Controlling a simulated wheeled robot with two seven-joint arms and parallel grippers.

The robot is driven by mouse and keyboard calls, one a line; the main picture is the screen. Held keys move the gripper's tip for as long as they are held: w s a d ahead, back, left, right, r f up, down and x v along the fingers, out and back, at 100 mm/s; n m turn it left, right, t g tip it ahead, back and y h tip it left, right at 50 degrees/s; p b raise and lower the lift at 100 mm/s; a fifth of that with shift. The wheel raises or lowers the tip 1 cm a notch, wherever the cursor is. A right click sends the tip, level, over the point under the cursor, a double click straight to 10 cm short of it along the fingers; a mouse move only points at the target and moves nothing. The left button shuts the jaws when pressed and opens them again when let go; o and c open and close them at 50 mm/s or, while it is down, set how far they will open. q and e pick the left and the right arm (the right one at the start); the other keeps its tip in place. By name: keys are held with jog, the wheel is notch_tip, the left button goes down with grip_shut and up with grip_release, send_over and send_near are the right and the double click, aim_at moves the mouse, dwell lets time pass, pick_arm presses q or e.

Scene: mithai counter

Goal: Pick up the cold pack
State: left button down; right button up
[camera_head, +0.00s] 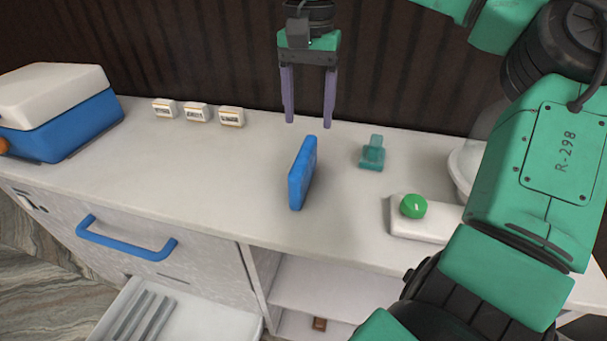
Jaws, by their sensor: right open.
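The cold pack (301,174) is a flat blue slab that stands upright on its edge on the white counter, near the middle of the head view. My right gripper (309,122) points down just above and behind the top of the cold pack in the picture. Its two purple fingers are spread apart with nothing between them. The gripper appears clear of the pack, though the exact gap in depth is hard to tell. My left gripper is not in view.
A blue cooler box with a white lid (62,128) stands at the left. Several small labelled blocks (197,114) line the back. A teal object (372,154) and a white block with a green ball (413,206) stand right of the pack. A drawer with a blue handle (125,243) is below.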

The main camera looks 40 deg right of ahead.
aim_at(304, 169)
jog(key=f, duration=0.9)
jog(key=f+b, duration=0.1)
jog(key=f, duration=0.3)
jog(key=shift+w+a+f, duration=0.2)
jog(key=shift+w+a, duration=0.05)
grip_shut()
